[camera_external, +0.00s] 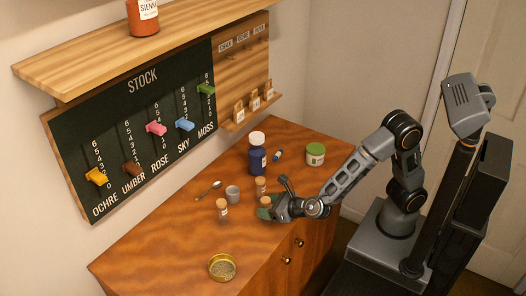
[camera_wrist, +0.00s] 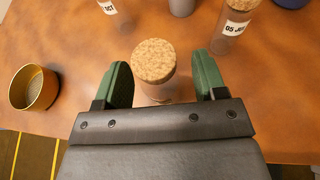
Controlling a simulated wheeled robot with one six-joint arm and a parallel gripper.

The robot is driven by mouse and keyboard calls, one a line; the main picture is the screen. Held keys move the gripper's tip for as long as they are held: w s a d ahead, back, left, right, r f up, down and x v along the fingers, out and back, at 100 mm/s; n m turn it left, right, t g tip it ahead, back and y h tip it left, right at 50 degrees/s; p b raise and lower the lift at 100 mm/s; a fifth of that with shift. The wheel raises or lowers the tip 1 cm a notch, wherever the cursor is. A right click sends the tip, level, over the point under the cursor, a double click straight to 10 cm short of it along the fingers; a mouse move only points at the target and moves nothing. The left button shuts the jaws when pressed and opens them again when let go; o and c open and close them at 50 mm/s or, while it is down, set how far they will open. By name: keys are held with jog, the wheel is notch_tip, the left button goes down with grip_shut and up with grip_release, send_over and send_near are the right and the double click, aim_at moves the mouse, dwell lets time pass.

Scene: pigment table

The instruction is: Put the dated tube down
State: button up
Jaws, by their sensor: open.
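A cork-topped tube (camera_wrist: 154,62) stands upright between the two green pads of my gripper (camera_wrist: 164,82) in the wrist view. The gripper is open, with a gap visible at least on the right side of the cork. The tube's body is mostly hidden under its cork, and no date on it can be read. In the external view my gripper (camera_external: 269,208) is low over the table's front edge, around this tube. A second corked tube (camera_wrist: 237,25) has a label starting "05 JU". A third tube (camera_wrist: 116,13) has a label ending "CT".
On the table (camera_external: 170,235) are a grey cup (camera_external: 232,193), a spoon (camera_external: 208,190), a blue bottle (camera_external: 257,160), a green-lidded jar (camera_external: 315,155) and a brass dish (camera_external: 222,267). A stock board (camera_external: 140,120) hangs behind. The table's left part is mostly clear.

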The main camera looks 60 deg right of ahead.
jog(key=shift+x, duration=0.9)
jog(key=c, duration=1.1)
jog(key=shift+o, duration=0.2)
